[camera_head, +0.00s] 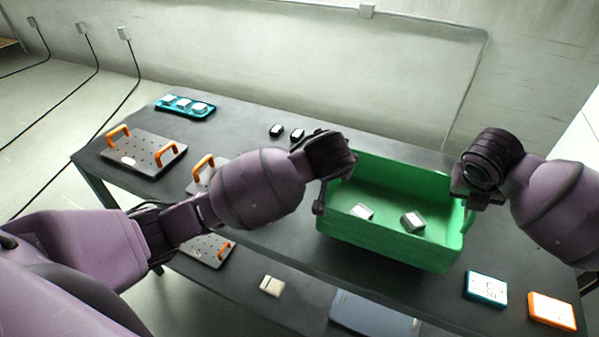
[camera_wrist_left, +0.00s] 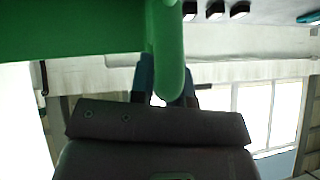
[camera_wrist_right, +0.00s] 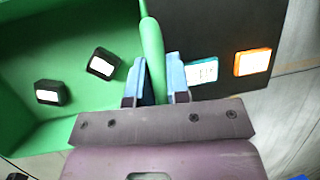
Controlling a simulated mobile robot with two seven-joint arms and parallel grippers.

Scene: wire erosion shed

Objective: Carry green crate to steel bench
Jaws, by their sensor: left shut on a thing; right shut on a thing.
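The green crate (camera_head: 390,242) is at the right part of the dark table in the head view, with two small dark blocks with white tops inside, one at the left (camera_head: 361,211) and one at the right (camera_head: 413,221). Whether the crate touches the table top is hard to tell.
The dark table (camera_head: 262,240) also holds a teal tray (camera_head: 185,106) of blocks, plates with orange handles (camera_head: 140,152), and small black blocks (camera_head: 277,130) behind the crate. A teal-edged card (camera_head: 486,289) and an orange-edged card (camera_head: 551,310) lie at the right. A wall stands behind.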

